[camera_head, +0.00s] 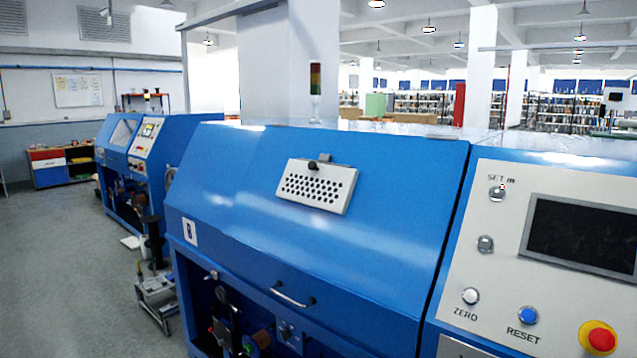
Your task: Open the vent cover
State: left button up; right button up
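The vent cover (316,186) is a light grey rectangular plate with rows of dark round holes. It sits on the sloped blue front panel of the machine (390,185). A small black knob (312,165) and a grey bracket are at its top edge. The plate lies close along the panel and looks shut. Neither of my grippers shows in this view.
A control panel (470,240) with a dark screen (580,236), knobs and a red button (601,339) is at the right. A handle (292,295) is low on the blue panel. A second blue machine (125,150) stands behind left. Grey floor (60,260) is clear at the left.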

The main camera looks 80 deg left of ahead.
aim_at(329, 188)
jog(key=u, duration=2.7)
